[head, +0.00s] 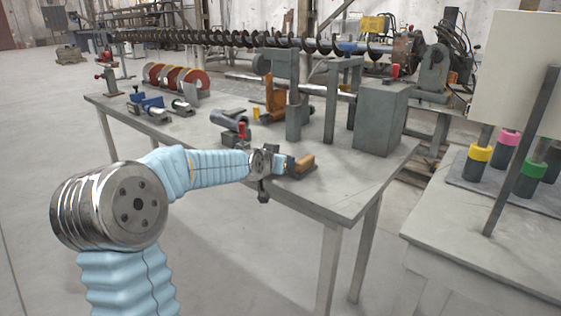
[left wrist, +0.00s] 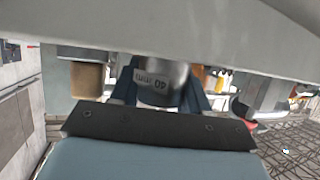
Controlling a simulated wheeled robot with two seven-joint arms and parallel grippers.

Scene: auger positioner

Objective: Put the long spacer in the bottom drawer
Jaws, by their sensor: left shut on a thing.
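My left gripper (head: 278,163) is over the near right part of the grey workbench, its arm coming in from the left. In the left wrist view its dark blue fingers are shut on a grey metal cylinder marked 40 mm (left wrist: 160,80), likely the long spacer. The cylinder is hard to make out in the head view. My right gripper is not in view.
The workbench (head: 335,195) carries a grey box (head: 380,118), upright grey stands and several metal parts. A long auger (head: 220,38) runs behind it. A second table (head: 450,225) at the right holds posts with coloured collars. Open floor lies at the left.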

